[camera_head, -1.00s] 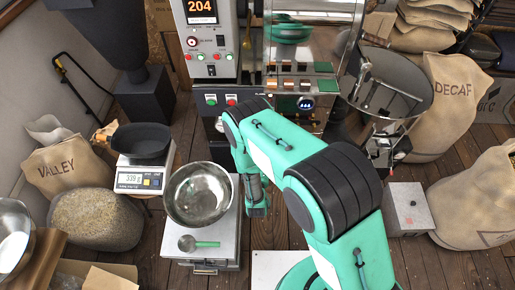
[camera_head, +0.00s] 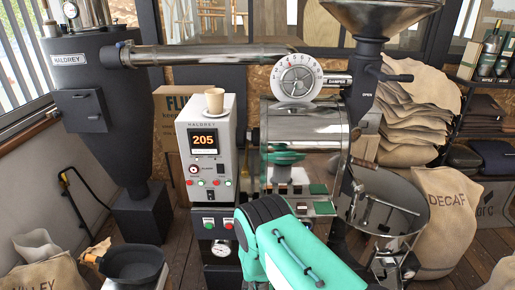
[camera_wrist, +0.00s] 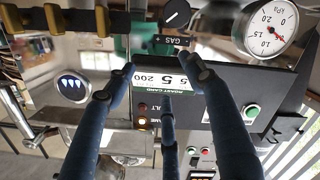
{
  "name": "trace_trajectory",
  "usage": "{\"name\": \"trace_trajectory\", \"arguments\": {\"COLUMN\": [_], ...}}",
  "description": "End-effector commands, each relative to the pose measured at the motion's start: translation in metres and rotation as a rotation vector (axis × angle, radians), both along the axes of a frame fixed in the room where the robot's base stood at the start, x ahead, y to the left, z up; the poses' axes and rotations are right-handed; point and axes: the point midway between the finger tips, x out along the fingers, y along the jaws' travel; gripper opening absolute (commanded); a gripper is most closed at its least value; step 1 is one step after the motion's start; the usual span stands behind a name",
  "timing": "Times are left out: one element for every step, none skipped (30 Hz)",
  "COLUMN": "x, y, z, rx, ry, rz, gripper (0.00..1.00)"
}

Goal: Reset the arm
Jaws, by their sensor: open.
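My green and black arm (camera_head: 305,262) shows at the bottom middle in the head view, in front of the roaster. My gripper is out of sight there. In the wrist view my gripper (camera_wrist: 162,80) has its dark blue fingers spread apart, with nothing seen held between them. Behind the fingers is the roaster's front, with a roast card (camera_wrist: 165,82) that reads upside down, a gas knob (camera_wrist: 176,13) and a round pressure gauge (camera_wrist: 270,27). I cannot tell the exact gap between the fingers and this front.
The roaster drum (camera_head: 305,125) stands at centre, beside a control cabinet (camera_head: 205,150) showing 205 with a cup (camera_head: 214,100) on top. A cooling bin (camera_head: 390,205) and DECAF sack (camera_head: 447,215) are at right. A scale with a black bowl (camera_head: 135,262) is at lower left.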

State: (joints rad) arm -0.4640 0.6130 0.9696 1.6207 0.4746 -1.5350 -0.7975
Motion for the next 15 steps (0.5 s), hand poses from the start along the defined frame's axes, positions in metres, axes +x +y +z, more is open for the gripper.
{"name": "trace_trajectory", "arguments": {"x": [0.007,0.009,0.013,0.015,0.017,0.019,0.021,0.022,0.024,0.025,0.026,0.027,0.028,0.029,0.029], "y": [-0.006,-0.01,-0.014,-0.017,-0.02,-0.025,-0.029,-0.031,-0.036,-0.039,-0.042,-0.045,-0.048,-0.051,-0.053], "z": [0.022,0.031,0.042,0.051,0.06,0.071,0.08,0.089,0.099,0.107,0.115,0.124,0.131,0.138,0.147], "rx": [0.023,0.037,0.053,0.066,0.078,0.095,0.107,0.12,0.136,0.148,0.16,0.175,0.186,0.198,0.213], "ry": [0.01,0.02,0.032,0.041,0.05,0.062,0.07,0.079,0.091,0.101,0.109,0.121,0.129,0.137,0.15], "rz": [-0.006,-0.009,-0.012,-0.013,-0.016,-0.02,-0.021,-0.023,-0.026,-0.029,-0.03,-0.032,-0.034,-0.036,-0.038], "gripper": [0.53,0.53,0.53,0.53,0.53,0.53,0.53,0.53,0.53,0.53,0.53,0.53,0.53,0.53,0.53]}}
